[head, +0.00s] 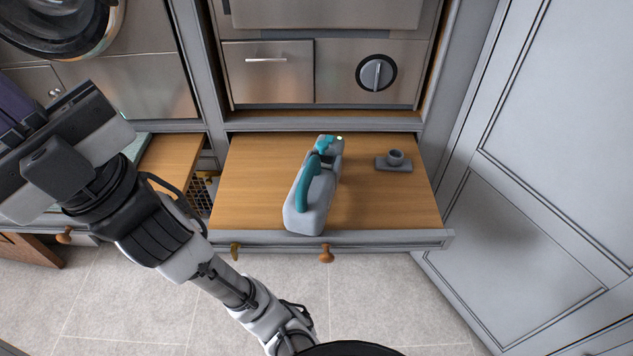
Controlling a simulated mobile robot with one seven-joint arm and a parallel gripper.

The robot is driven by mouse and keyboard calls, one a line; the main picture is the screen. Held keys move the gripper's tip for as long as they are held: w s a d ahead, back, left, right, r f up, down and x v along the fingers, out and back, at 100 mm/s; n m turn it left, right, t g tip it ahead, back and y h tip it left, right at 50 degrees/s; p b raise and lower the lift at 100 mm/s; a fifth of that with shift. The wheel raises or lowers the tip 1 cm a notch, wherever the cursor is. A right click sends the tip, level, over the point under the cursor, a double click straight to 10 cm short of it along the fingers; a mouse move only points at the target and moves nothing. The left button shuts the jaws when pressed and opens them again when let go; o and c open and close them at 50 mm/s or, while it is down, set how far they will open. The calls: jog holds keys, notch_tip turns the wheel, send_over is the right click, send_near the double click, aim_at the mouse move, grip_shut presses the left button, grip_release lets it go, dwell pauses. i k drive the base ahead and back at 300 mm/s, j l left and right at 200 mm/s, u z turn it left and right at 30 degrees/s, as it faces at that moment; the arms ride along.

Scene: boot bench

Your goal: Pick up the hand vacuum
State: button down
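The hand vacuum (313,192), light grey with a teal handle and a teal part at its far end, lies on the wooden surface of a pulled-out shelf or drawer (250,190). It is left of the middle of the picture's right half, its wide end near the front edge. My gripper (55,135) is at the far left, raised and well apart from the vacuum. Its fingers cannot be made out, so I cannot tell whether it is open or shut.
A small grey holder with a round cup (394,160) stands right of the vacuum. A wooden knob (326,253) sticks out from the shelf's front. A tall grey panelled door (560,150) stands at the right. The tiled floor (390,300) in front is clear.

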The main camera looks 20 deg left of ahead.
aim_at(306, 208)
jog(key=u, duration=1.2)
jog(key=i+j+z, duration=0.1)
jog(key=j+z, duration=0.15)
jog(key=z, duration=0.15)
jog(key=i+j+z, duration=0.1)
jog(key=j+z, duration=0.2)
jog(key=z, duration=0.15)
jog(key=j+z, duration=0.4)
jog(key=i+l, duration=0.05)
jog(key=l, duration=0.05)
